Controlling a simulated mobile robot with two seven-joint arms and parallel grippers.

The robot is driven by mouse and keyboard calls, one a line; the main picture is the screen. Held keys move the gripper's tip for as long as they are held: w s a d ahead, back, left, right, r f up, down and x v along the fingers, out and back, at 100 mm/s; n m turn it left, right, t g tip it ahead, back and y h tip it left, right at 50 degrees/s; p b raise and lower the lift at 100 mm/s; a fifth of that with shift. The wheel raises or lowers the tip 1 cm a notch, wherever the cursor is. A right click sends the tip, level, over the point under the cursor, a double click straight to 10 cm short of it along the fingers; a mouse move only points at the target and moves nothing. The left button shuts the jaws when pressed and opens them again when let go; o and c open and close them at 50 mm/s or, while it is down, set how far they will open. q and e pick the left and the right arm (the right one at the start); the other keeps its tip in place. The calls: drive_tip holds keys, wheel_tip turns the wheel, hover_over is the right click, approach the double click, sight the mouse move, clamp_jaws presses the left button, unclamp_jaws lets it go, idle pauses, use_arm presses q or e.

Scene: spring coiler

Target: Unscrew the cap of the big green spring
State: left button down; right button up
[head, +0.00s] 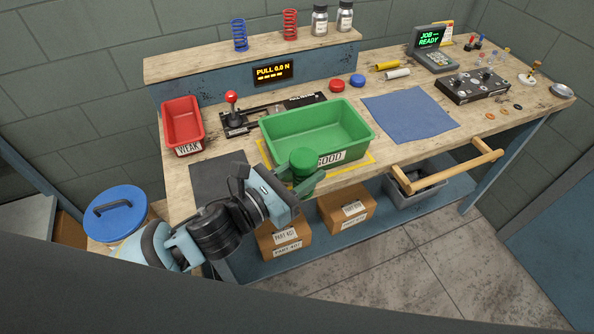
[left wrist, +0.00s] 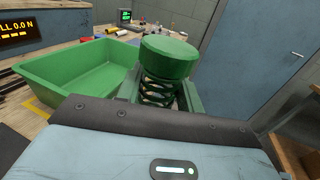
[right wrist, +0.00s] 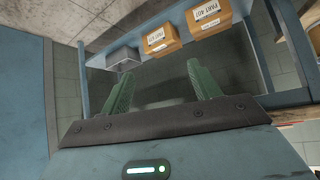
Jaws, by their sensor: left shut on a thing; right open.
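The big green spring (left wrist: 158,94) stands upright between the fingers of my left gripper (head: 298,182), which is shut on it. Its wide round green cap (left wrist: 168,57) sits on top of the coils. In the head view the cap (head: 303,157) is in front of the green GOOD bin (head: 337,118), and the coils are mostly hidden by my fingers. My right gripper (right wrist: 160,88) is open and empty in the right wrist view. It points toward the bench's lower shelf and is outside the head view.
A red WEAK bin (head: 182,122), dark mat (head: 222,178), lever tool (head: 236,122) and blue cloth (head: 409,112) lie on the bench. A wooden rail (head: 447,165) juts from the front edge. Cartons (head: 346,206) stand below. Red and blue caps lie behind the GOOD bin.

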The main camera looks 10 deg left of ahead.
drive_tip(key=shift+o, duration=0.2)
drive_tip(key=w+a+r+m+y, duration=0.1)
drive_tip(key=w+a+r+m, duration=0.1)
drive_tip(key=w, duration=1)
drive_tip(key=shift+w+a+r+m+y, duration=0.15)
drive_tip(key=shift+w+a+m+y, duration=0.2)
drive_tip(key=shift+a+m, duration=0.5)
drive_tip(key=w+a+r+m+g+y, duration=0.1)
drive_tip(key=w+a+r+m, duration=0.15)
drive_tip(key=w+r, duration=0.45)
drive_tip(key=w+a+r+m+g+y, duration=0.1)
drive_tip(key=w+a+r+y, duration=0.15)
drive_tip(key=w+r, duration=0.55)
drive_tip(key=w+a+r+m+g, duration=0.2)
drive_tip(key=w+r, duration=0.5)
drive_tip(key=r, duration=0.3)
wheel_tip(320, 180, up, 16)
drive_tip(key=g+h, duration=0.5)
drive_tip(key=h, duration=0.1)
hover_over(304, 157)
drive_tip(key=shift+w+d+f, duration=0.2)
drive_tip(key=shift+w+d, duration=0.05)
drive_tip(key=shift+w, duration=0.2)
drive_tip(key=shift+s+a+h, duration=0.25)
drive_tip(key=shift+s+h, duration=0.2)
drive_tip(key=shift+h, duration=0.15)
drive_tip(key=shift+f, duration=4)
